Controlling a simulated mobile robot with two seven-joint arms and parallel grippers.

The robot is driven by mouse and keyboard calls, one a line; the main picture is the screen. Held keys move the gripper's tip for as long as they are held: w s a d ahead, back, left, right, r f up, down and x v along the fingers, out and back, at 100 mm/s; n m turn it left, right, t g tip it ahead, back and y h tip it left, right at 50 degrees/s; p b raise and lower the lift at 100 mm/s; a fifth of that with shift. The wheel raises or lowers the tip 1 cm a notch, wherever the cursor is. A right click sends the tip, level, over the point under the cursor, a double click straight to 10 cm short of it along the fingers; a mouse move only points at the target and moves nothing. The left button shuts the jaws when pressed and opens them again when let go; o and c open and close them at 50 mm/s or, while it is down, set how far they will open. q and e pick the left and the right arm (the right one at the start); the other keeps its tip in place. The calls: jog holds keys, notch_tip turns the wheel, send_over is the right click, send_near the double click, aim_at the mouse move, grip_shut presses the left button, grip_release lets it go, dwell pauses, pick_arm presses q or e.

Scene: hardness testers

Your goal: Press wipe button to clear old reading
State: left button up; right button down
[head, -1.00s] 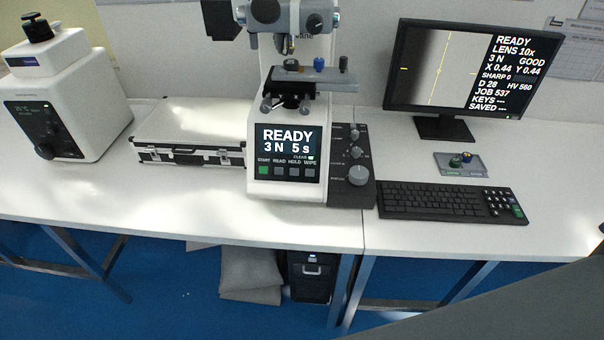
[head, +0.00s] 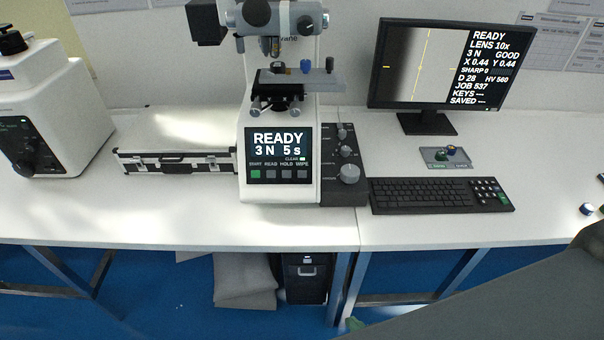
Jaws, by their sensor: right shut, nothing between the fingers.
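The white hardness tester (head: 280,192) stands at the middle of the bench. Its screen (head: 278,143) reads READY, 3 N, 5 s, with a small CLEAR label and a light mark at the lower right. Below is a row of buttons: a green START button (head: 255,174) at the left, then grey READ and HOLD. The grey WIPE button (head: 302,174) is at the right end, uncovered, with nothing touching it. A grey part of my right arm (head: 510,295) fills the lower right corner, well apart from the tester; its fingertips cannot be made out. My left gripper is not seen.
A knob panel (head: 345,185) adjoins the tester's right side. The keyboard (head: 435,194), small control pad (head: 447,157) and monitor (head: 445,65) stand further right. A silver case (head: 180,160) and a white machine (head: 70,120) are at the left. The bench front before the tester is clear.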

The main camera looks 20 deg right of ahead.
aim_at(302, 174)
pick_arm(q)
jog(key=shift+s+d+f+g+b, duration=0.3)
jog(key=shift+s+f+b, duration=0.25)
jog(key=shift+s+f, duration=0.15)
pick_arm(e)
jog(key=w+a+r+m+t+y, duration=0.1)
jog(key=w+r+m+t, duration=0.3)
jog(key=w+r+m, duration=0.4)
jog(key=w+a+r+m+t+y, duration=0.1)
jog(key=w+a+r+m+t, duration=0.3)
jog(key=w+r+m, duration=0.5)
jog(key=w+r, duration=0.6)
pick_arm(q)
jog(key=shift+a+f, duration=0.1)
pick_arm(e)
jog(key=shift+w+f, duration=0.1)
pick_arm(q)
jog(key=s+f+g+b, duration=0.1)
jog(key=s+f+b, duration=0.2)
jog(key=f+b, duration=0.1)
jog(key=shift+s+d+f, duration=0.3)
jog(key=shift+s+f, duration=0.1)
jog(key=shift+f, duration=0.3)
pick_arm(e)
jog(key=w+d+f, duration=0.2)
jog(key=w+f, duration=0.2)
jog(key=w, duration=0.3)
jog(key=shift+f, duration=0.25)
jog(key=shift+w, duration=0.1)
